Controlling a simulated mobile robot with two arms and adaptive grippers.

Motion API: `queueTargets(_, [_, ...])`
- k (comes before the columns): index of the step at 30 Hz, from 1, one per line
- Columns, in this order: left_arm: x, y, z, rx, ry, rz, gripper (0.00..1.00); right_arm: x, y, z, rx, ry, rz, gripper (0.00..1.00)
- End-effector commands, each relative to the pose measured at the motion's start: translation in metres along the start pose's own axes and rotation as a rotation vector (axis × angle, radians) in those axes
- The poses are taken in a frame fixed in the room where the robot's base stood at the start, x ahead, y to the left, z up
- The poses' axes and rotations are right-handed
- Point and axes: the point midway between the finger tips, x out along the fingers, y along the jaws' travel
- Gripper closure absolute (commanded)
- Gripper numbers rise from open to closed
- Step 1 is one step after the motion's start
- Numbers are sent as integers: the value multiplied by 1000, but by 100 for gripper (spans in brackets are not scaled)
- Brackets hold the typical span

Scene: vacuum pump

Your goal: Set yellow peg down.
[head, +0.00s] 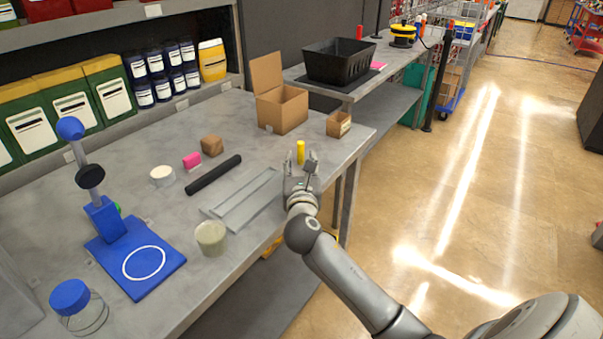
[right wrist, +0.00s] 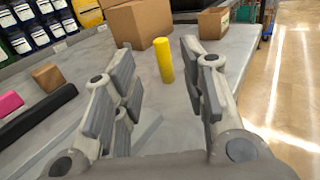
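The yellow peg (head: 301,152) stands upright on the grey table near its right edge. It also shows in the right wrist view (right wrist: 163,61), with its base on the table top. My right gripper (head: 301,170) is open, on the near side of the peg. In the right wrist view its two fingers (right wrist: 158,78) are spread wide, with the peg visible in the gap just beyond them, and neither finger appears to touch it. My left gripper is not in view.
An open cardboard box (head: 283,108) and a smaller box (head: 339,124) stand behind the peg. A grey metal tray (head: 243,201), a black cylinder (head: 213,174) and a pale round container (head: 211,238) lie left of my right gripper. A blue stand (head: 137,258) is further left.

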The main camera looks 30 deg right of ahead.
Motion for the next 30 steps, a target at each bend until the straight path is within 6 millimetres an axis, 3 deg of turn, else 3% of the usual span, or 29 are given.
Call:
queueTargets(3, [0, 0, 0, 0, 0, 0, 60, -19, 0, -1, 1, 1, 1, 61])
queueTargets(9, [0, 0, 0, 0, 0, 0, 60, -37, 0, 0, 1, 0, 0, 61])
queueTargets(30, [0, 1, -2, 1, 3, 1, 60, -39, 0, 0, 1, 1, -1, 61])
